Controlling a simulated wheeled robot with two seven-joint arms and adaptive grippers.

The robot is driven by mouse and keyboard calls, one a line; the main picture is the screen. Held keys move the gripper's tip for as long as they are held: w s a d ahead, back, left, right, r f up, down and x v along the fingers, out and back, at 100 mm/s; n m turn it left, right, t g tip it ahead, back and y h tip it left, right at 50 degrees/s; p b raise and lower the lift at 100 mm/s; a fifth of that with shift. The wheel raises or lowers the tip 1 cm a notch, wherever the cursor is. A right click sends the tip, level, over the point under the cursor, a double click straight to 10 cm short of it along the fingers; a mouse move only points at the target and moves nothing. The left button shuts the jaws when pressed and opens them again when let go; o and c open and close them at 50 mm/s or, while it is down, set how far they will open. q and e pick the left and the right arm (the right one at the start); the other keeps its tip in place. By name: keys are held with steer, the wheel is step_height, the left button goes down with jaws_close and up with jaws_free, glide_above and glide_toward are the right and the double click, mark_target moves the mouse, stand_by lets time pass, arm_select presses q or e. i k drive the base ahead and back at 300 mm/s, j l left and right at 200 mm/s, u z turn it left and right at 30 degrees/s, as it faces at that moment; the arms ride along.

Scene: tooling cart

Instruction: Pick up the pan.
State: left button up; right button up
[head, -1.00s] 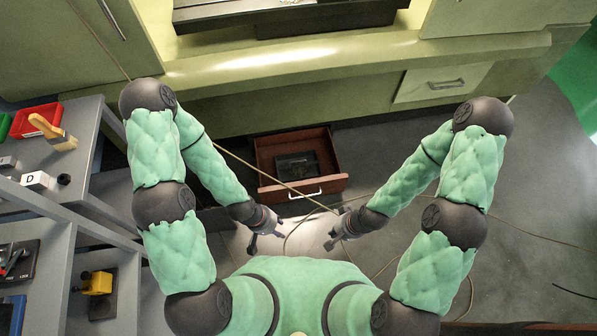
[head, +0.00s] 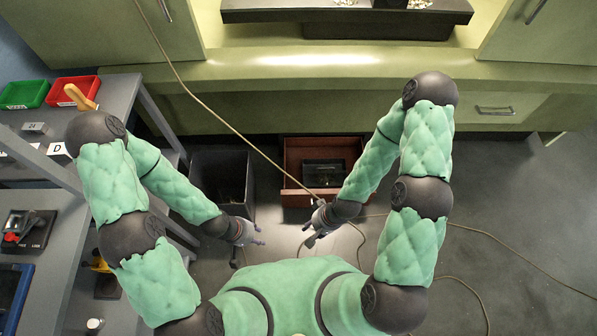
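I cannot surely identify the pan in the head view. A dark, flat, square object (head: 323,173) lies inside the open brown drawer (head: 294,191) below the green counter; it is too small and dim to name. My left gripper (head: 249,252) points down left of the drawer's front, with its fingers apart and nothing between them. My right gripper (head: 309,234) is just in front of the drawer, near its handle in the picture, with its fingers apart and no object visible in it. Neither gripper visibly touches anything.
A dark open bin (head: 222,166) stands left of the drawer. Grey shelving (head: 133,100) with red (head: 72,92) and green (head: 24,94) trays fills the left side. A thin cable (head: 203,97) hangs across the view and trails over the floor.

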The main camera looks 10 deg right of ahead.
mark_target(325, 172)
steer(key=i+l+u, duration=0.1)
steer(key=u, duration=0.3)
steer(key=l+u, duration=0.3)
steer(key=l, duration=0.45)
steer(key=l+u, duration=0.3)
steer(key=l, duration=0.45)
